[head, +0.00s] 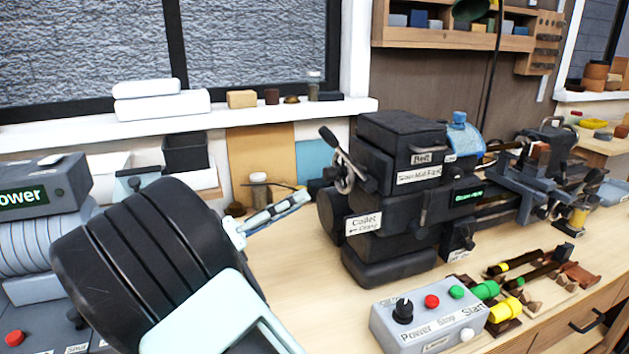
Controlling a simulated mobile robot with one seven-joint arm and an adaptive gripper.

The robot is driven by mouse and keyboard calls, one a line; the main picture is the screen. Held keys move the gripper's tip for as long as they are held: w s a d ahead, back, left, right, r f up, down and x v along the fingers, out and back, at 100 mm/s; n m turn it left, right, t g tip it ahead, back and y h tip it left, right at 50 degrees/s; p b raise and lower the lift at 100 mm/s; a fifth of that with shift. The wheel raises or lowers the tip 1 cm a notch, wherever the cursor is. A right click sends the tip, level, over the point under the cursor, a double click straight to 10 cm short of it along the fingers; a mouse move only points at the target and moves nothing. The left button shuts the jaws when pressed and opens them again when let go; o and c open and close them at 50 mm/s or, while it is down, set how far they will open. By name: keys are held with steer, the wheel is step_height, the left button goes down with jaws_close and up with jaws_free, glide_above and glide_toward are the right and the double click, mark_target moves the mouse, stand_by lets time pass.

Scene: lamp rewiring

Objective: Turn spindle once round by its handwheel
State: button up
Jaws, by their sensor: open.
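A small black lathe (405,190) stands on the bench at centre right. On its left end is a metal wheel-like part (345,172) with a dark crank handle (330,138) sticking up to the left. Below it is a dark round drum (333,215), beside a label reading "Collet" (363,223). I cannot tell for sure which is the handwheel; the spindle itself is hidden in the housing. My gripper (298,201) is seen from the side, pale with dark parts. It is open and appears empty, left of the lathe's left end and apart from it.
A grey control box (428,318) with coloured buttons stands in front of the lathe. Tools and yellow and green pieces (503,310) lie right of it. A grey "Power" unit (45,190) is at left. Jars (259,190) stand behind my gripper. Bench between gripper and control box is clear.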

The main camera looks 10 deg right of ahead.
mark_target(325, 176)
steer(key=shift+n+t, duration=0.4)
steer(key=shift+n, duration=0.4)
steer(key=x, duration=0.6)
steer(key=w+x, duration=0.1)
steer(key=x, duration=0.2)
steer(key=shift+w+r, duration=0.2)
steer(key=shift+r, duration=0.2)
jaws_close()
